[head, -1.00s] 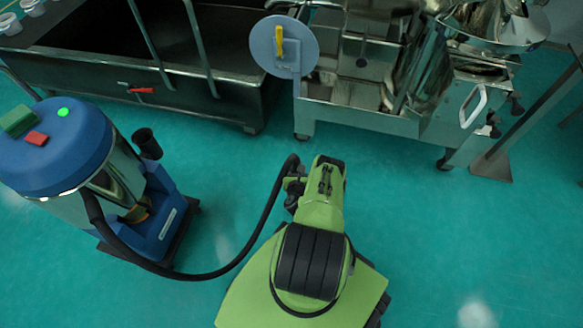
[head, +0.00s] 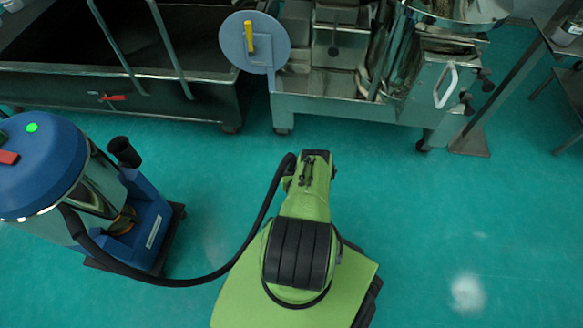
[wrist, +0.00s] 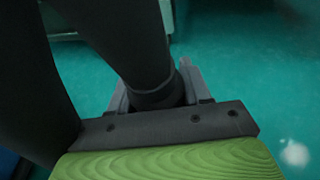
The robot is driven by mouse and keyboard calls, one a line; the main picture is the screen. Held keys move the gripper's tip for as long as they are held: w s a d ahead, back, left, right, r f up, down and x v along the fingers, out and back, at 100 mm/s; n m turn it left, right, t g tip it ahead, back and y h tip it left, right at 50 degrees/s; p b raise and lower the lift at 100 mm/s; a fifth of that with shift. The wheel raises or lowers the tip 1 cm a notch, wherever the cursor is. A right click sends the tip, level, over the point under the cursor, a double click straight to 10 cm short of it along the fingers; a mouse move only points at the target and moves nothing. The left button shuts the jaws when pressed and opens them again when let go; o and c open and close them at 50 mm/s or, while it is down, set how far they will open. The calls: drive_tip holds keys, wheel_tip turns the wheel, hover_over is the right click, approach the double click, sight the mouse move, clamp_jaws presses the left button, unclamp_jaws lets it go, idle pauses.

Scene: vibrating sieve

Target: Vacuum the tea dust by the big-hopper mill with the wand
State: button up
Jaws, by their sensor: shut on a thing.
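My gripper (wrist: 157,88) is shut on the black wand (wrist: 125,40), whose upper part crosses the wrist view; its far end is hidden. In the head view, my arm hides the gripper, and the black hose (head: 185,282) curves from it to the blue vacuum (head: 45,165) at the left. A steel machine (head: 345,105) with a round grey disc, a yellow handle and a bowl-like top stands ahead; I cannot tell if it is the big-hopper mill. A pale patch (head: 467,292) lies on the floor at lower right, also in the wrist view (wrist: 295,153); I cannot tell whether it is dust or glare.
A dark steel trough (head: 190,95) on legs stands at the back left. A slanted steel post with a foot plate (head: 470,142) and a small stand (head: 565,85) are at the right.

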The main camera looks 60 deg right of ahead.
idle(0.4)
drive_tip(key=s, duration=0.1)
drive_tip(key=s+d, duration=0.1)
drive_tip(key=s, duration=0.1)
drive_tip(key=s+d, duration=0.1)
drive_tip(key=s, duration=0.1)
drive_tip(key=shift+d+b, duration=0.15)
drive_tip(key=shift+b, duration=0.2)
drive_tip(key=shift+r, duration=0.1)
idle(0.4)
wheel_tip(320, 180, up, 7)
drive_tip(key=p, duration=0.6)
drive_tip(key=shift+p, duration=0.4)
